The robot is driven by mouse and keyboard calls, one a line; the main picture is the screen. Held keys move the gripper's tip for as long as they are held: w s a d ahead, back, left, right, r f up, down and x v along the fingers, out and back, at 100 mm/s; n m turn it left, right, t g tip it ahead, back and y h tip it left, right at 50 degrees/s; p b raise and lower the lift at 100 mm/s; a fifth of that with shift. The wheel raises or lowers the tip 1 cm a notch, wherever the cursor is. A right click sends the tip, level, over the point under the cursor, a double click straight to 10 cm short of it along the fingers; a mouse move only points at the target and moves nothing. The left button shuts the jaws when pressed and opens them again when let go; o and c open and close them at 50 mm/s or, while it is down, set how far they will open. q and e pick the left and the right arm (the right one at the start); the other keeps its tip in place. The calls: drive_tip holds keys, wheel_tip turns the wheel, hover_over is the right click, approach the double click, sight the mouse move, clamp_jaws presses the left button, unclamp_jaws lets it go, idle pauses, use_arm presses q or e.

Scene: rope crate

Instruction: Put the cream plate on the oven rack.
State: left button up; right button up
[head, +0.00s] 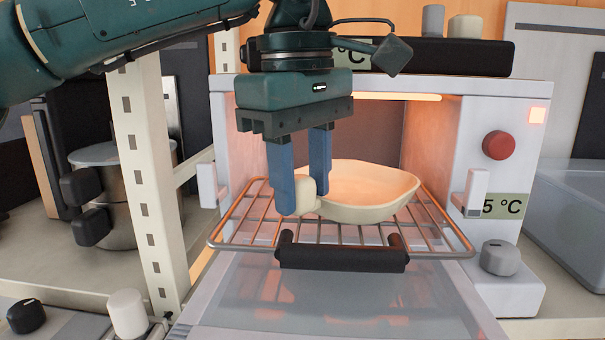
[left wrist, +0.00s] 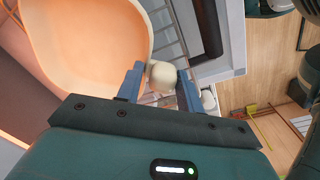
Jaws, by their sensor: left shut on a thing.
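The cream plate (head: 362,190) is a shallow dish with a stubby knob handle. It is over the wire oven rack (head: 450,240), which is pulled partly out of the lit oven; I cannot tell whether it rests on the wires. My left gripper (head: 305,195) points down and is shut on the plate's handle at its front left. In the left wrist view, the plate (left wrist: 90,50) fills the upper left and the knob sits between the blue fingers (left wrist: 160,85). The rack's wires (left wrist: 168,35) show beside it. My right gripper is not in view.
The oven door (head: 330,300) is folded down in front, below a black handle bar (head: 342,256). A white post (head: 145,180) and a metal pot (head: 110,200) stand at the left. The oven's right panel has a red knob (head: 499,145). A clear bin (head: 575,215) is at far right.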

use_arm(q)
drive_tip(key=shift+f, duration=0.15)
drive_tip(key=o, duration=1.2)
drive_tip(key=shift+o, duration=0.2)
drive_tip(key=r, duration=0.7)
drive_tip(key=shift+s+a+r, duration=0.15)
drive_tip(key=shift+s+r, duration=0.05)
drive_tip(key=shift+r, duration=0.05)
